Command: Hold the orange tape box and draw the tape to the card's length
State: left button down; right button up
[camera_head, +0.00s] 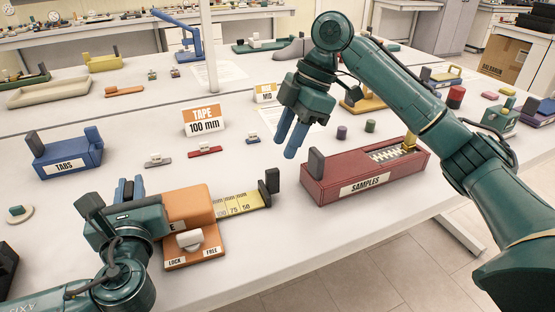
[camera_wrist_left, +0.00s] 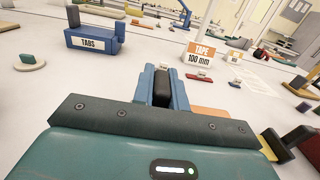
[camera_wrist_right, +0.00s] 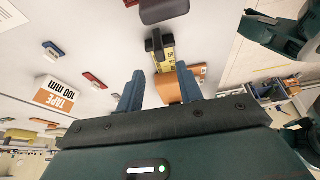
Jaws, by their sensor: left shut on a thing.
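The orange tape box (camera_head: 202,200) sits near the table's front edge, with a white knob (camera_head: 190,239) on its LOCK/FREE plate. A yellow tape (camera_head: 240,203) marked 75 and 50 sticks out to the right and ends in a dark upright tab (camera_head: 270,183). The card (camera_head: 203,121) reads TAPE 100 mm and stands behind. My left gripper (camera_head: 130,188) is at the box's left end; in the left wrist view its blue fingers are shut on a dark block (camera_wrist_left: 162,88). My right gripper (camera_head: 290,136) is open and empty, above and behind the tab. The tab shows in the right wrist view (camera_wrist_right: 155,43).
A red SAMPLES box (camera_head: 350,180) stands right of the tape tab. A blue TABS box (camera_head: 65,160) is at left. Small grey, red and blue pieces (camera_head: 205,150) lie between the card and tape box. An MD card (camera_head: 266,92) stands further back.

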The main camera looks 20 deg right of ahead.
jog(key=v, duration=0.3)
jog(key=shift+d+r, duration=0.15)
jog(key=shift+r, duration=0.2)
pick_arm(q)
jog(key=c, duration=1.3)
grip_release()
